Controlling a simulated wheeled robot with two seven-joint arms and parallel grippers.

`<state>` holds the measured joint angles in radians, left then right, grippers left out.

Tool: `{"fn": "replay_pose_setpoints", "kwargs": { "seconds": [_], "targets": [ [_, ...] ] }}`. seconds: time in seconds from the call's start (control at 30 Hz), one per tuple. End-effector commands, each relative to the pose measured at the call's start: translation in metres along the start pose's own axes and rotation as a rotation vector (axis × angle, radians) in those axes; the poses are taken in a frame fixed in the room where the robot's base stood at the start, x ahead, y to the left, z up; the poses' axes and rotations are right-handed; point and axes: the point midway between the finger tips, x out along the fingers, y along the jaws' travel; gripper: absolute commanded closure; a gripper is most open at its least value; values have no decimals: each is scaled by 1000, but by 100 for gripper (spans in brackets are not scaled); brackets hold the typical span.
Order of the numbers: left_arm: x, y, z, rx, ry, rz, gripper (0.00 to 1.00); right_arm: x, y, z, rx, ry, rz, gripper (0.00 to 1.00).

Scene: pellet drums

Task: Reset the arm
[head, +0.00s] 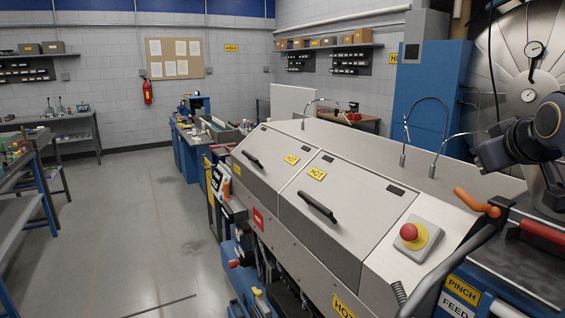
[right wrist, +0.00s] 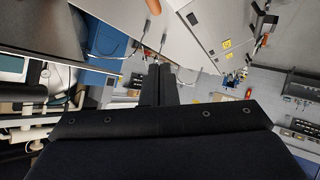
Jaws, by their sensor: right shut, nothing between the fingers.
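My right arm (head: 530,138) comes in at the right edge of the head view, dark and raised above the right end of the grey machine. In the right wrist view my right gripper (right wrist: 160,70) has its two black fingers together, with nothing between them. The fingers touch nothing that I can see. My left gripper does not show in either view.
The long grey machine (head: 325,235) has hot-marked lids, black handles and a red stop button (head: 408,231). An orange handle (head: 476,203) and a large steel drum (head: 515,65) stand near my right arm. Floor at left (head: 120,220) is clear.

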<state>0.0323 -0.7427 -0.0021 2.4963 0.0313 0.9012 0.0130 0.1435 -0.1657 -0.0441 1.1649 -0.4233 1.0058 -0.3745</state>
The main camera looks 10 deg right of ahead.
Motion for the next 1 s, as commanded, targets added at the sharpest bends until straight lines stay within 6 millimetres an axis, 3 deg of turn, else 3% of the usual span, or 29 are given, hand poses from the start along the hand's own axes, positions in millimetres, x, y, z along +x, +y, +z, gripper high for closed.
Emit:
{"fn": "replay_pose_setpoints", "kwargs": {
  "seconds": [0.13, 0.23, 0.5, 0.63, 0.7, 0.83, 1.0],
  "targets": [
    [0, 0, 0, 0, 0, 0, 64, 0, -30, 21, 25, -23, -72, 100],
    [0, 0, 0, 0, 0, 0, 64, -2, -76, 58, 70, -68, -179, 100],
    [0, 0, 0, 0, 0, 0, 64, -30, -226, 198, 237, -269, -478, 100],
    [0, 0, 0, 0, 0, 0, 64, -48, -281, 262, 306, -377, -570, 100],
    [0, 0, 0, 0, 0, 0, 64, -57, -303, 290, 335, -424, -603, 100],
    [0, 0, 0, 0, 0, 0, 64, -67, -328, 323, 372, -486, -638, 100],
    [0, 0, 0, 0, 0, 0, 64, -71, -337, 336, 385, -510, -650, 78]
  ]
}}
